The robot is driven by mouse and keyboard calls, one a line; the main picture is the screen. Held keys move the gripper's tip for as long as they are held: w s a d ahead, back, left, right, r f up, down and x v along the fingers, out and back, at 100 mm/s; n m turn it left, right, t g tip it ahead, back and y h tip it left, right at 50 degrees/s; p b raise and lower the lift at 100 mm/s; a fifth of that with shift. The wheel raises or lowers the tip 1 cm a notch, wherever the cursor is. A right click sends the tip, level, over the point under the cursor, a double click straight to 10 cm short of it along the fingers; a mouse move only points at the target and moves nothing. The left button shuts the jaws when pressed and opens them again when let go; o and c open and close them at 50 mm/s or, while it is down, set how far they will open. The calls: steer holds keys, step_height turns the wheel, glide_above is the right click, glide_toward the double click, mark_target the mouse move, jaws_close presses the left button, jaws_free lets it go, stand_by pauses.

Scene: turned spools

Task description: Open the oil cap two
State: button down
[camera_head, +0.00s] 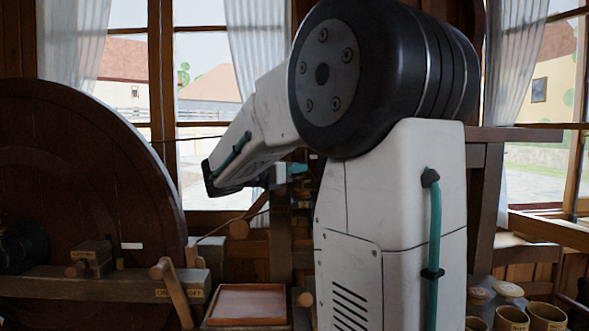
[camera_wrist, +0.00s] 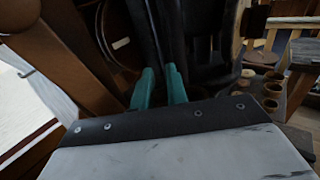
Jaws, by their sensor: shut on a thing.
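My gripper (camera_head: 298,169) shows as a small patch of teal, partly hidden behind my arm, at the top of a dark wooden post (camera_head: 280,235). In the wrist view its two teal fingers (camera_wrist: 160,87) stand close together, with a narrow gap between them. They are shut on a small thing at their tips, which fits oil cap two. The cap itself is hidden or too small to make out in either view, so I cannot tell whether it is seated or lifted. Small dark and brownish parts sit just below the gripper in the head view.
A large dark wheel (camera_head: 85,170) stands at the left above a wooden beam (camera_head: 60,283) with labelled blocks. A reddish tray (camera_head: 247,304) lies at the bottom middle. Several cups (camera_head: 545,317) stand at the lower right. Windows are behind. My arm hides much of the middle.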

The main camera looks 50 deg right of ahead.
steer(key=shift+w+d+m+g+y, duration=0.1)
steer(key=shift+m+g+y, duration=0.3)
steer(key=shift+m+g, duration=0.6)
steer(key=shift+w+d+m+g+y, duration=0.1)
steer(key=shift+m+g+y, duration=0.4)
steer(key=shift+g, duration=0.8)
steer(key=c, duration=1.4)
jaws_free()
steer(key=v, duration=0.7)
steer(key=shift+w+a, duration=0.15)
steer(key=shift+a, duration=0.2)
